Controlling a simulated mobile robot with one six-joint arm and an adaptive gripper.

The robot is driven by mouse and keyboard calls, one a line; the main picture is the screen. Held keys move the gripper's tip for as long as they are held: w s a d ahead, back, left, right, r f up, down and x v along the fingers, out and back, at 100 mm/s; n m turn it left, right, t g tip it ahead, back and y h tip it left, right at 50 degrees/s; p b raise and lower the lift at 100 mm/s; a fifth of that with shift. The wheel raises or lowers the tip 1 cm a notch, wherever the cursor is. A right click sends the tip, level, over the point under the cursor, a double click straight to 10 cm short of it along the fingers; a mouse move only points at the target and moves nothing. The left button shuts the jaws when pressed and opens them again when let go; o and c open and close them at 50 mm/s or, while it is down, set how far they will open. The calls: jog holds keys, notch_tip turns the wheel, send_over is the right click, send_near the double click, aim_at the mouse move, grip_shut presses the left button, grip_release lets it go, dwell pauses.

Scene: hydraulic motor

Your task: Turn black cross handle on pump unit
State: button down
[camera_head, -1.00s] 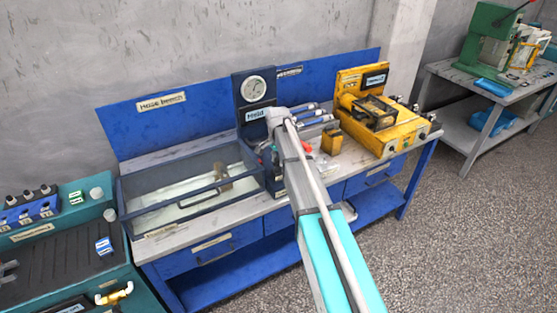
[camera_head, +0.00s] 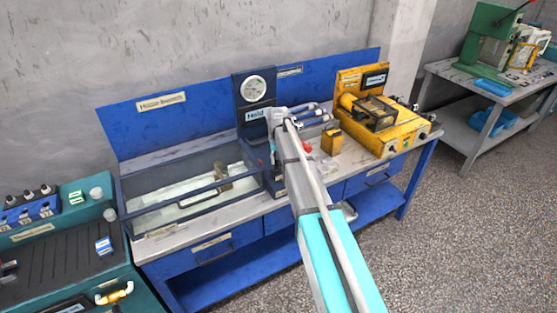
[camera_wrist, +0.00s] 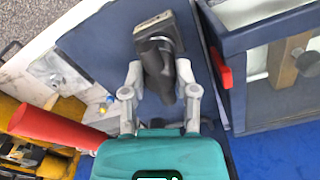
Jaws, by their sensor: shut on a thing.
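The pump unit is a dark blue upright panel with a round gauge (camera_head: 254,88), standing on the blue bench between the glass tank and the yellow machine. In the wrist view, the black handle (camera_wrist: 158,62) projects from a dark square mount on the dark blue surface. My gripper (camera_wrist: 161,78) has its two grey fingers on either side of the handle, closed on it. The handle's cross shape cannot be made out from this angle. In the head view my arm covers the front of the unit and hides the handle.
The glass-sided tank (camera_head: 145,190) stands close on the left; the wrist view shows its edge with a red clip (camera_wrist: 222,70). A red cylinder (camera_wrist: 58,128) lies near my gripper on the other side.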

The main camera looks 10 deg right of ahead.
jog(key=shift+w+n, duration=0.1)
jog(key=shift+n, duration=0.4)
jog(key=shift+c, duration=1.9)
grip_release()
jog(key=shift+m, duration=0.5)
